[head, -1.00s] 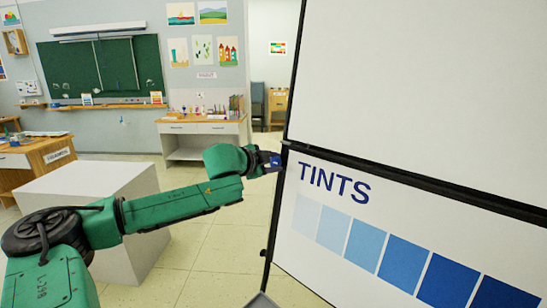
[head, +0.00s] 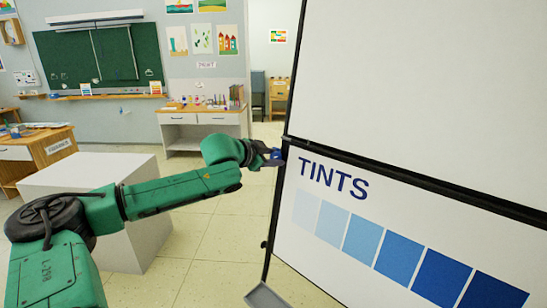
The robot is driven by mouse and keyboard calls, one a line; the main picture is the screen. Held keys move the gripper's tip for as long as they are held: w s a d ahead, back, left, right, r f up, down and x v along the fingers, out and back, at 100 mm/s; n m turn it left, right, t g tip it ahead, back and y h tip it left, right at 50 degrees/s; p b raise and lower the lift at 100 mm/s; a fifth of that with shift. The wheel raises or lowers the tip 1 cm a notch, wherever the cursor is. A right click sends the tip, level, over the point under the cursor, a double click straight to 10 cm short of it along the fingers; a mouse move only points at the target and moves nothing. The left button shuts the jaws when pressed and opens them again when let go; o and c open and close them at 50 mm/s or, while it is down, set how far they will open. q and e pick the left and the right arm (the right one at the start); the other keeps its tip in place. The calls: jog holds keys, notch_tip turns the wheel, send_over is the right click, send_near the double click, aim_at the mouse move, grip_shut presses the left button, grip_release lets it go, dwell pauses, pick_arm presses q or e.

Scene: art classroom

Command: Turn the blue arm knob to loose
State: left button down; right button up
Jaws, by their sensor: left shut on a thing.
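The blue arm knob (head: 276,154) shows as a small blue patch at the left edge of the black-framed board, where the middle bar meets the side post. My left gripper (head: 273,157) is shut on the knob and hides most of it. Its green arm comes in from the left. The knob's exact turn and any loose or tight marking are too small to tell. My right gripper is not in view.
The large white board (head: 400,220) with a TINTS colour strip fills the right side. A grey tray (head: 265,296) sticks out at its lower left. A white block (head: 90,170) stands behind my left arm. Open tiled floor lies between.

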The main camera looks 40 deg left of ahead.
pick_arm(q)
jog(key=shift+f, duration=0.1)
jog(key=shift+c, duration=2.2)
grip_release()
jog(key=shift+s+r+b, duration=0.2)
jog(key=shift+s+b, duration=0.25)
jog(key=shift+b, duration=0.1)
jog(key=p+v, duration=0.1)
jog(key=v, duration=1.2)
jog(key=shift+s, duration=0.15)
jog(key=shift+s+r, duration=0.1)
jog(key=shift+r, duration=0.05)
